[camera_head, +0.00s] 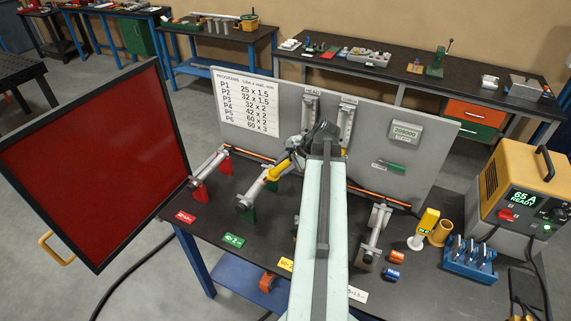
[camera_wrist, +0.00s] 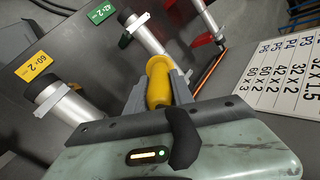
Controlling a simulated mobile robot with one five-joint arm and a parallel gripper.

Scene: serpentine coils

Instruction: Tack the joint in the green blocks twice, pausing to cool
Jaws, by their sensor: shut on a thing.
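The green blocks (camera_head: 250,214) hold a grey tube (camera_head: 254,193) on the dark bench, left of my arm. A green label (camera_head: 233,241) lies in front of them; in the wrist view a green label (camera_wrist: 101,12) lies beside a silver tube (camera_wrist: 143,35). My gripper (camera_head: 299,152) is shut on a yellow-handled torch (camera_head: 279,170), whose handle also shows between the jaws in the wrist view (camera_wrist: 158,82). The torch slopes down left toward the tube in the green blocks. Its tip is too small to tell whether it touches the joint.
Tubes in red blocks (camera_head: 199,193) stand left, and another tube (camera_head: 376,232) right. A yellow power source (camera_head: 520,185) reads 65 A READY. A red screen (camera_head: 95,165) stands left. The grey back panel (camera_head: 290,115) carries a program chart (camera_head: 245,100). My arm hides the bench's middle.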

